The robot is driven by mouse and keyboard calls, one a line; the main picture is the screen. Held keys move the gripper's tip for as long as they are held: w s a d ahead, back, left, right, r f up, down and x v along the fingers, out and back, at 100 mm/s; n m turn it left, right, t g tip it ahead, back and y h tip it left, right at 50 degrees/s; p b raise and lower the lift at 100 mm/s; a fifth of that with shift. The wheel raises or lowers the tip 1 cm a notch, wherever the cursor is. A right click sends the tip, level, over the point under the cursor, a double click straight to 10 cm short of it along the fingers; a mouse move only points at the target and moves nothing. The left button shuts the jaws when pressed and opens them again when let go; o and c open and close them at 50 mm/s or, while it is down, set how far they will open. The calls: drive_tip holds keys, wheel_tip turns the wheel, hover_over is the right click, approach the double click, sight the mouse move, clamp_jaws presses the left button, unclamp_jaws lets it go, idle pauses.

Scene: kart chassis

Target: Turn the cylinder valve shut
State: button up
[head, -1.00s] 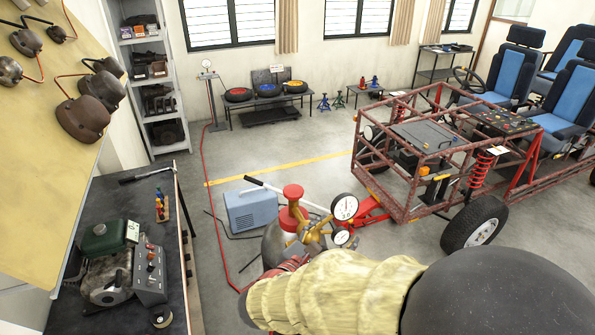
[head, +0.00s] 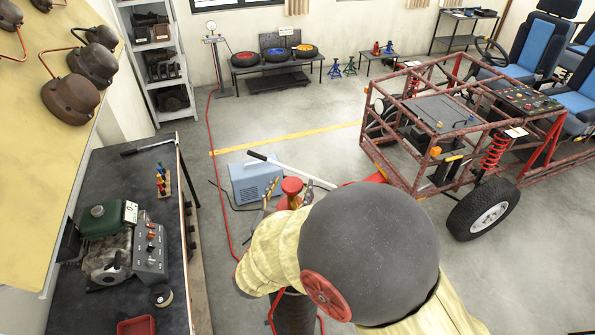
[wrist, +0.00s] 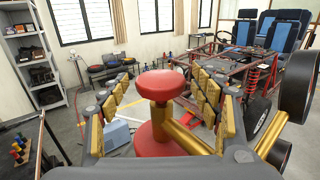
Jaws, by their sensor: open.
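The cylinder valve's red round knob (wrist: 160,85) stands upright in the middle of the wrist view, on a wider red body with a brass pipe (wrist: 187,130) going right. My gripper (wrist: 162,78) is open, with its gold-padded fingers left and right of the knob. A gap shows on both sides, and I cannot tell of any contact. In the head view the knob's red top (head: 292,186) shows just beyond my arm. My arm hides most of the cylinder and its gauges there. Dark round gauges (wrist: 298,85) show edge-on at the right of the wrist view.
The red kart frame (head: 440,130) is at right. A dark workbench (head: 110,185) with an engine runs along the left.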

sight(296, 178)
drive_tip(key=shift+p+x, duration=0.4)
drive_tip(key=shift+x, duration=2.35)
drive_tip(key=shift+c, duration=1.4)
drive_tip(key=shift+s, duration=0.1)
drive_tip(key=c, duration=1)
drive_tip(key=shift+c, duration=0.4)
